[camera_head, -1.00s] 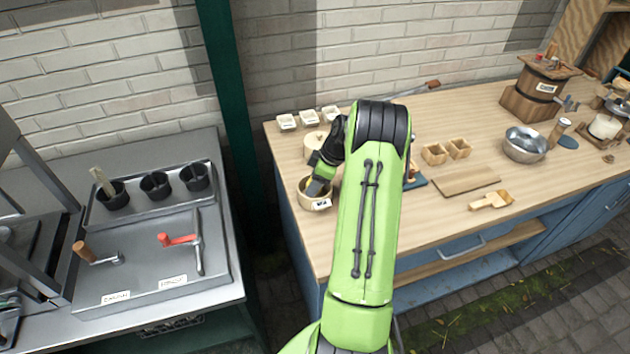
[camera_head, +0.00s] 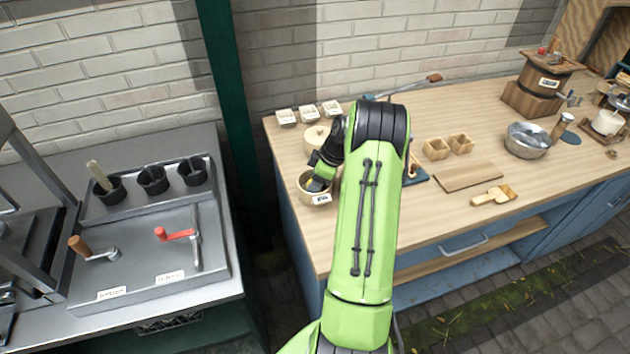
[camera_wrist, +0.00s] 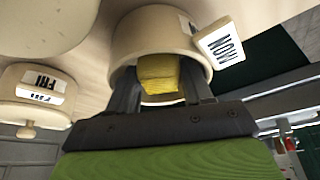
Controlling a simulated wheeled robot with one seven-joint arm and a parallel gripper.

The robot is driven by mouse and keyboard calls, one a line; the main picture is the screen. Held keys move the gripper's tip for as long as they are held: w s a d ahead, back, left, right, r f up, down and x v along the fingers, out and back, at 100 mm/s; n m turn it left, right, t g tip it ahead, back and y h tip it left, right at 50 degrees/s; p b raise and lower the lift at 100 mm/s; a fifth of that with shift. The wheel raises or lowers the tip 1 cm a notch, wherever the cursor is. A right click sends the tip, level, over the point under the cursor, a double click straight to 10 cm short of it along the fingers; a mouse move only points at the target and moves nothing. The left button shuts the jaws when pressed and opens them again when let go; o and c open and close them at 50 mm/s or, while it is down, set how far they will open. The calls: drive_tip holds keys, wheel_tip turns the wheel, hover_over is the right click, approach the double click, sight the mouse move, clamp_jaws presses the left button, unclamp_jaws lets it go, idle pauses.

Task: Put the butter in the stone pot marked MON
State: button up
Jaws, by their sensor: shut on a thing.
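The butter (camera_wrist: 160,74) is a yellow block, seen in the wrist view between the fingers of my gripper (camera_wrist: 160,92). My gripper is shut on it. The stone pot marked MON (camera_wrist: 203,25) is a round beige pot with a white label. In the wrist view the butter and fingertips are at the pot's mouth, and the butter appears at least partly inside the rim. In the head view the pot (camera_head: 309,197) stands near the left front edge of the wooden table, with my gripper (camera_head: 318,184) over its opening. My gripper hides most of the butter there.
A lidded pot marked FRI (camera_wrist: 38,90) stands close by, and a lidded pot (camera_head: 316,138) shows behind the MON pot.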

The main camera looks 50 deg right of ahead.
drive_tip(key=shift+f, duration=0.3)
drive_tip(key=shift+r, duration=0.1)
drive_tip(key=o, duration=1)
drive_tip(key=c, duration=0.3)
drive_tip(key=p+v, duration=0.5)
drive_tip(key=v, duration=0.5)
drive_tip(key=shift+s+p, duration=0.1)
drive_tip(key=shift+p, duration=0.2)
